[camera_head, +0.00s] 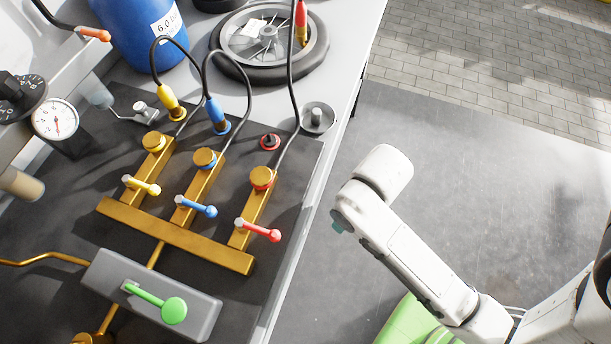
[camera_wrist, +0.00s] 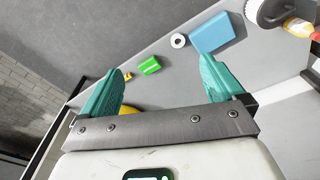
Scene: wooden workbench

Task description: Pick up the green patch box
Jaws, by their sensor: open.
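A small green box (camera_wrist: 149,65) lies on a grey surface in the wrist view, a little above the middle of the picture. I cannot pick it out in the head view. My gripper (camera_wrist: 162,64) has two teal fingers spread wide apart, with nothing held between them. The green box appears between the fingertips, closer to the left one, and looks well beyond them. In the head view only a bit of teal shows at the end of my arm, and the fingers are mostly hidden.
The head view shows a workbench with brass valves (camera_head: 175,236), a blue barrel (camera_head: 140,35) and a wheel (camera_head: 268,43).

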